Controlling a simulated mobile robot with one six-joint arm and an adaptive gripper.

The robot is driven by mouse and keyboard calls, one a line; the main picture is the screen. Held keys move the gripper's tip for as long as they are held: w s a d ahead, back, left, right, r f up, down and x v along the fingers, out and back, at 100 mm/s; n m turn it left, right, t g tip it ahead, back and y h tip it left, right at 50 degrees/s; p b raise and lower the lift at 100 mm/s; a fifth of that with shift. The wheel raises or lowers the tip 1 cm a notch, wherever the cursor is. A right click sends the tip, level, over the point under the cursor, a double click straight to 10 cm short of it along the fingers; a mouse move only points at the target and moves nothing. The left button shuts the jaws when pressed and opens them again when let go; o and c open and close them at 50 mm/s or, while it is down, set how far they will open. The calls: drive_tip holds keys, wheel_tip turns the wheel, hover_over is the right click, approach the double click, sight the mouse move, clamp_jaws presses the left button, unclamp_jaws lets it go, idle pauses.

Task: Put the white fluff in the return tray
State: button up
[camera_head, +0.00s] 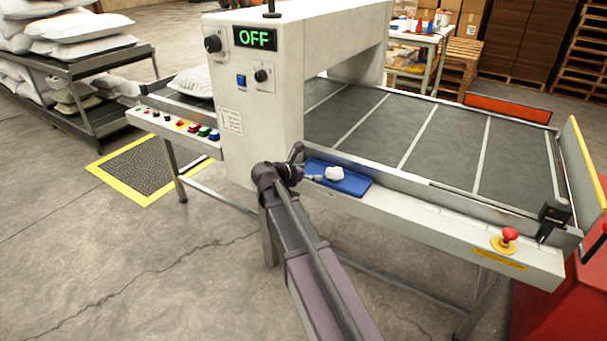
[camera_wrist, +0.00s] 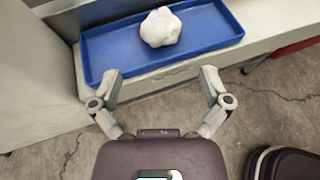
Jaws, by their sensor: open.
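The white fluff (camera_head: 334,173) is a small lumpy white ball lying in a shallow blue tray (camera_head: 352,187). The tray sits on the front ledge of the machine, right of its upright housing. In the wrist view the fluff (camera_wrist: 160,27) rests toward the back of the blue tray (camera_wrist: 105,52), right of its middle. My gripper (camera_wrist: 160,80) is open and empty, its two fingers apart in front of the tray's near edge. In the head view my gripper (camera_head: 312,177) is seen at the tray's left end, partly hidden by my wrist.
The machine housing (camera_head: 262,90) with an OFF display stands left of the tray. A red stop button (camera_head: 509,235) sits farther right on the ledge. A dark conveyor bed (camera_head: 440,150) lies behind. Pillows (camera_head: 85,35) are stacked on a rack at left. The floor in front is largely clear.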

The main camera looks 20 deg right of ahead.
idle(0.3)
drive_tip(key=s+a+f+m+g+y, duration=0.1)
drive_tip(key=s+a+f+m+y, duration=0.2)
drive_tip(key=s+m, duration=0.4)
drive_tip(key=s+a+f+m+g+y, duration=0.2)
drive_tip(key=s+a+f+m+y, duration=0.2)
drive_tip(key=s+a+m, duration=0.3)
drive_tip(key=s+a+f+m+g+y, duration=0.1)
drive_tip(key=s+a+f+m+y, duration=0.3)
drive_tip(key=s+m, duration=0.4)
drive_tip(key=shift+s+a+f+g+y, duration=0.25)
drive_tip(key=shift+a+y, duration=0.2)
drive_tip(key=shift+y, duration=0.35)
idle(1.1)
